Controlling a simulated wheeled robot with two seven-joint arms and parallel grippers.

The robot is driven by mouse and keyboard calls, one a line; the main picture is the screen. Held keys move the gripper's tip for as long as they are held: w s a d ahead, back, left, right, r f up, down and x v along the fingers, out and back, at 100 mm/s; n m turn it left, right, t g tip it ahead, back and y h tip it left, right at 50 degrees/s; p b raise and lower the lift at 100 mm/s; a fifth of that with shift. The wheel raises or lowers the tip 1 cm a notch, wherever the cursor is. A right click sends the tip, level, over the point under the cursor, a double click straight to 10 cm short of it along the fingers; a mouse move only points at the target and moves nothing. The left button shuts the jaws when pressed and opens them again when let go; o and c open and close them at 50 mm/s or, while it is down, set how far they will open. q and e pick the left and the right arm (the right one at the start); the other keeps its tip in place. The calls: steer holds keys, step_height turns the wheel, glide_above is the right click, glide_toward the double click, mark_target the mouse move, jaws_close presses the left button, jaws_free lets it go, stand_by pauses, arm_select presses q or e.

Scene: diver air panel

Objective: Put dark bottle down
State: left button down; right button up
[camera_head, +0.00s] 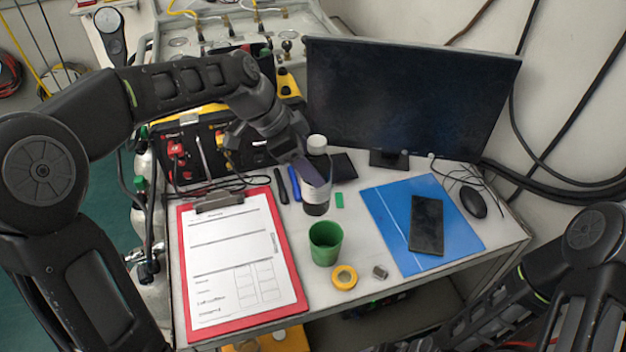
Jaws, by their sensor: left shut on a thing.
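The dark bottle (317,196) has a white cap and a pale label and is upright at the middle of the desk, in front of the monitor.
A green cup (325,243) stands close in front of the bottle. A yellow tape roll (344,277), a red clipboard (240,262), a blue folder (452,248) with a black phone (426,224), a mouse (473,202) and a monitor (410,98) surround it.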

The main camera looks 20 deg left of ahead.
arm_select(q)
steer(key=shift+f, duration=0.15)
steer(key=shift+f, duration=1.9)
steer(key=shift+f, duration=0.2)
steer(key=shift+c, duration=2.3)
jaws_free()
steer(key=shift+r, duration=0.2)
steer(key=b+v, duration=0.1)
steer(key=v, duration=1.1)
steer(key=shift+d, duration=0.1)
